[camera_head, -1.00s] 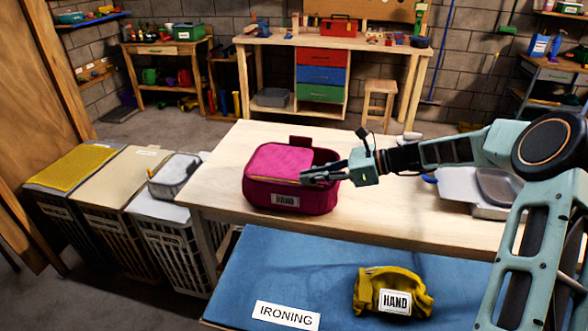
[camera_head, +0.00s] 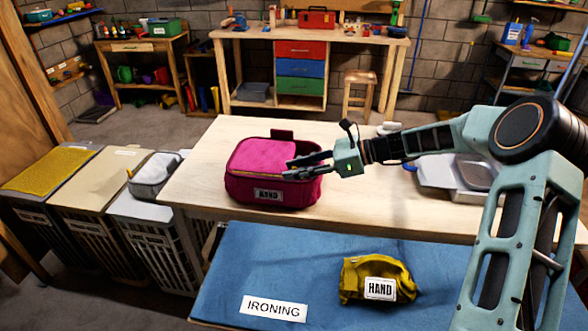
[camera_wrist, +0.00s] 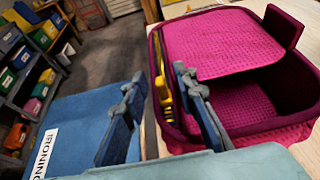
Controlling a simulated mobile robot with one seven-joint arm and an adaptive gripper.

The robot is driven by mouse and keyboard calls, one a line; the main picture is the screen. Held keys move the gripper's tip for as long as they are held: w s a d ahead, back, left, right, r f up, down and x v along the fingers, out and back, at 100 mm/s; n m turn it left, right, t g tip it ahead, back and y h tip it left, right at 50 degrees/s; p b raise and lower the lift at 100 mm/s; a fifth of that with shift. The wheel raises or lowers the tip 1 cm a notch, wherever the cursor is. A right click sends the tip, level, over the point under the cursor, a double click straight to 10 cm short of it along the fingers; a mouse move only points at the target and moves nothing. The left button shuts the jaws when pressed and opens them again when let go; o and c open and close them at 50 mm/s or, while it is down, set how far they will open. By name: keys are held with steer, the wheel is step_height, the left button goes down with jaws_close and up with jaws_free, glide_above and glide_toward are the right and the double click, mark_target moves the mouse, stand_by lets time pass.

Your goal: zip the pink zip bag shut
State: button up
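The pink zip bag (camera_head: 292,193) stands on the wooden table with a "HAND" label on its front. Its lid (camera_head: 262,155) lies over part of the top. In the wrist view the lid (camera_wrist: 225,42) leaves a gap where the inside (camera_wrist: 250,100) shows. A yellow zip pull (camera_wrist: 163,92) sits at the bag's rim. My gripper (camera_head: 289,168) is at the bag's front right rim with its fingers apart. In the wrist view my gripper (camera_wrist: 158,78) has one finger on each side of the pull, one over the bag and one outside it. I see no clear contact with the pull.
A yellow bag (camera_head: 377,281) labelled "HAND" lies on the blue ironing mat (camera_head: 240,265) in front. A grey tray (camera_head: 474,175) is on the table's right. Baskets with a grey pouch (camera_head: 153,175) stand left. The table's left end (camera_head: 200,175) is clear.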

steer(key=w+v, duration=0.1)
steer(key=v, duration=1)
steer(key=shift+s+d, duration=0.25)
steer(key=shift+s, duration=0.25)
steer(key=shift+c, duration=0.3)
